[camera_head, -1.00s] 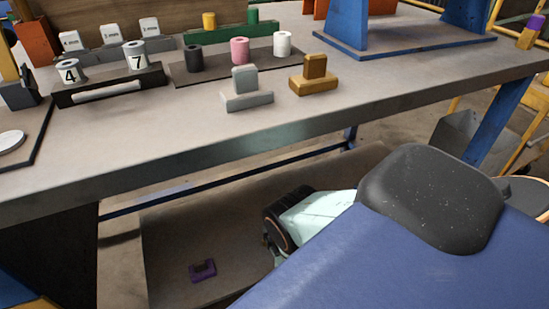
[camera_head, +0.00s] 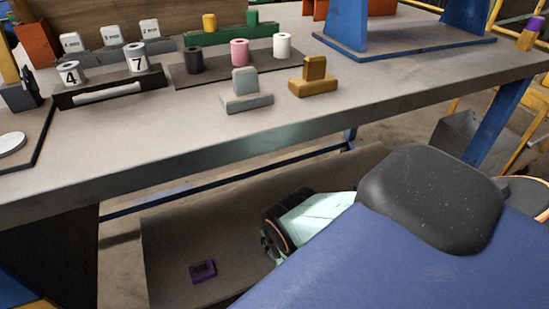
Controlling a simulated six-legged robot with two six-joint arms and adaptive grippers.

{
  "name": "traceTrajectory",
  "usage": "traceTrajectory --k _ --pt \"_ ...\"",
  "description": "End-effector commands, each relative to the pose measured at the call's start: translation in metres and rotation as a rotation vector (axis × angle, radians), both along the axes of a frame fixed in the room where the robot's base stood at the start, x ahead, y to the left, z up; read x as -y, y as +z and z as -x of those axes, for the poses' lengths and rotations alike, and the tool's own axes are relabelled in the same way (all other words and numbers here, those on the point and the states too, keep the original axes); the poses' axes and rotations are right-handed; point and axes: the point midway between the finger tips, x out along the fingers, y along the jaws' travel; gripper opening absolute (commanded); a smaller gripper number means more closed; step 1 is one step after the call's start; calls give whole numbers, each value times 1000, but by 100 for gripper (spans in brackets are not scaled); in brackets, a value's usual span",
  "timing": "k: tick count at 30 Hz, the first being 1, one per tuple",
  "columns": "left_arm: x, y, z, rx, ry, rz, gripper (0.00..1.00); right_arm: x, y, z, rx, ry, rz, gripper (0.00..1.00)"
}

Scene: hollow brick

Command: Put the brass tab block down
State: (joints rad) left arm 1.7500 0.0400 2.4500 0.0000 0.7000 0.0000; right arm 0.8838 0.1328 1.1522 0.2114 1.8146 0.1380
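The brass tab block (camera_head: 314,80) stands upright on the grey workbench (camera_head: 390,90), near its front edge. It has a wide base with a tab rising from it. A similar grey tab block (camera_head: 246,92) stands just left of it, apart from it. Nothing touches the brass block. Neither of my grippers shows in the view, so I cannot see whether they are open or shut.
A dark mat with black, pink (camera_head: 239,52) and white cylinders lies behind the blocks. A rack with numbered cylinders (camera_head: 136,57) is at left, and a blue stand (camera_head: 400,45) at back right. A purple piece (camera_head: 203,271) lies on the lower shelf. The bench right of the brass block is clear.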

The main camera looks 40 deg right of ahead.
Motion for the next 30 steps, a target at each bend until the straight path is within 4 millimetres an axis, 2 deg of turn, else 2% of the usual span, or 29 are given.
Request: traceTrajectory --k 9,15,21,30 --pt "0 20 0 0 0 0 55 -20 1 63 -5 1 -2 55" --pt "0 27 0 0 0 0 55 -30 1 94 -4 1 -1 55" --pt "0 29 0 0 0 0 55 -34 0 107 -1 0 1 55" --pt "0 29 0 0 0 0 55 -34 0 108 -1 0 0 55"
